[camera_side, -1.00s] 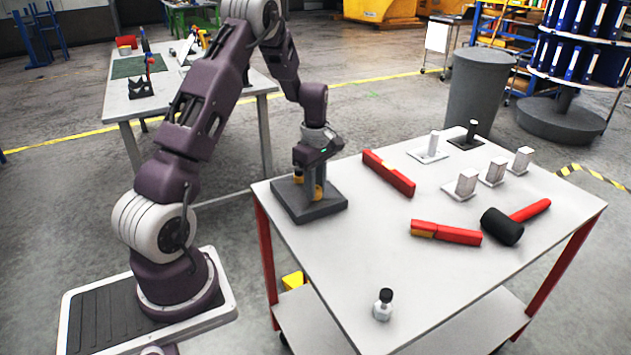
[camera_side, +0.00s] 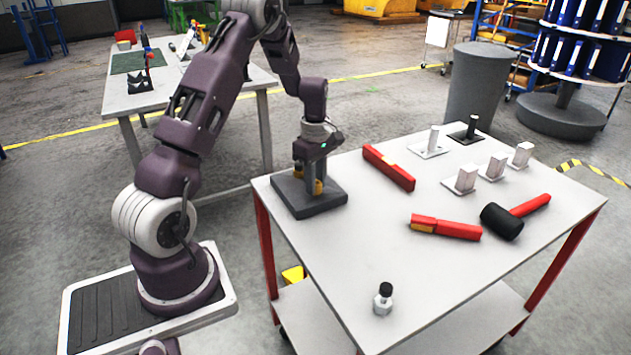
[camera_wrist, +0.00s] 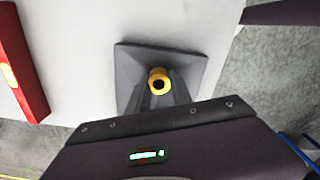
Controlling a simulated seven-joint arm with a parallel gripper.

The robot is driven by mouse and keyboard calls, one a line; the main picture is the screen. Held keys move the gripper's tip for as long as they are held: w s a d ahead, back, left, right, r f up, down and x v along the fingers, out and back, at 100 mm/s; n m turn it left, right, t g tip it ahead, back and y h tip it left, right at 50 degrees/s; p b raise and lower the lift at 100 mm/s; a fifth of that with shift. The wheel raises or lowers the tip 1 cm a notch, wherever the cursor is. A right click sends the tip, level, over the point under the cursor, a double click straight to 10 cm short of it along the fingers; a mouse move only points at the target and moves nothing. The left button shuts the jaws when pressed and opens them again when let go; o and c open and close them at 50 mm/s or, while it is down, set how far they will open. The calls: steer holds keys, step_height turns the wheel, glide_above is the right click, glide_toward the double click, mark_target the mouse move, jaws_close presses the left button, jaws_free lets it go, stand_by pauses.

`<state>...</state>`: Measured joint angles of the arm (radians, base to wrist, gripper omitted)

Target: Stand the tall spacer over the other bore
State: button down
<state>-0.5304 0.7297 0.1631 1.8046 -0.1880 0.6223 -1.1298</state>
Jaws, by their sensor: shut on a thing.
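The dark grey square block (camera_side: 330,203) lies at the left corner of the white table; it also shows in the wrist view (camera_wrist: 130,65). My gripper (camera_side: 311,188) points down over the block. In the wrist view its fingers (camera_wrist: 159,90) close around a yellow round spacer (camera_wrist: 159,73) with a dark hole in its top. In the side view, yellow (camera_side: 318,187) shows beside the near finger, and another yellow patch shows higher at left. I cannot tell whether these are one piece or two. The fingers and spacer hide the block's bores and the spacer's lower end.
A red bar (camera_side: 388,168) lies just right of the block; another red piece (camera_side: 445,228) and a black-headed mallet (camera_side: 502,222) lie farther right. Pale blocks on plates (camera_side: 467,180) stand at the far side.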

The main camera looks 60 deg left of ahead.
steer(key=shift+f, duration=0.45)
stand_by(0.4)
steer(key=c, duration=1.1)
jaws_free()
step_height(320, 180, up, 14)
steer(key=shift+r, duration=0.1)
